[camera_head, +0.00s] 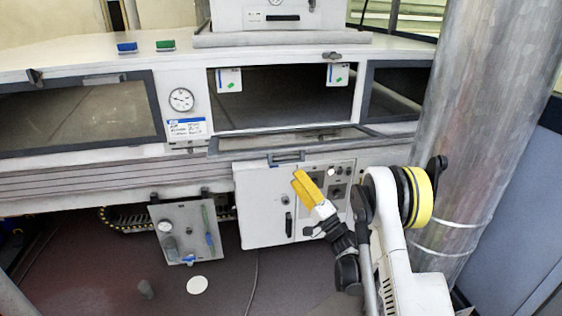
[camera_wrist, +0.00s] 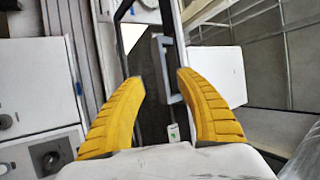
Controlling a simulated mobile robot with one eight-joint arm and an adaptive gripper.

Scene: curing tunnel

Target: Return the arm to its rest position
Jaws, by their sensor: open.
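My gripper (camera_head: 300,184) has yellow fingers and is in front of the machine, just below the lowered door flap (camera_head: 290,141) of the middle opening in the head view. In the wrist view my gripper (camera_wrist: 160,82) shows two ribbed yellow fingers spread apart with nothing between them. It is open and empty. My arm is bent at the lower right of the head view, in front of a control cabinet (camera_head: 262,208). Beyond the fingertips in the wrist view are the dark frame of the opening and a grey handle (camera_wrist: 166,70). I cannot tell the exact gap to the flap.
A thick metal column (camera_head: 488,120) stands close on the right of my arm. A gauge panel (camera_head: 188,230) hangs at the lower left. The left window (camera_head: 80,112) is shut. A blue block (camera_head: 127,47) and a green block (camera_head: 165,45) lie on top. The floor shows at lower left.

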